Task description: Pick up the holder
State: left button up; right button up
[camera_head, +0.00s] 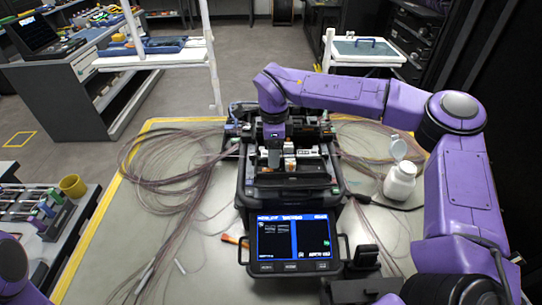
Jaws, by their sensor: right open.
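The fusion splicer (291,190) stands at the middle of the table with its lid area open and its screen lit toward me. My right gripper (273,160) reaches down from above into its open top, with the jaws open. Small white and orange parts (290,158) sit just right of the gripper inside the splicer. The holder is too small to tell apart from these parts. My gripper hides some of the splicer's inside. My left gripper is out of view; only a bit of my left arm shows at the bottom left corner.
Looped thin cables (165,165) spread over the table (110,240) left of the splicer. A white bottle (399,182) with an open cap stands at the right. A side bench with a yellow cup (72,186) is at the left. White shelf frames stand behind.

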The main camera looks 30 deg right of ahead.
jog(key=c, duration=1.2)
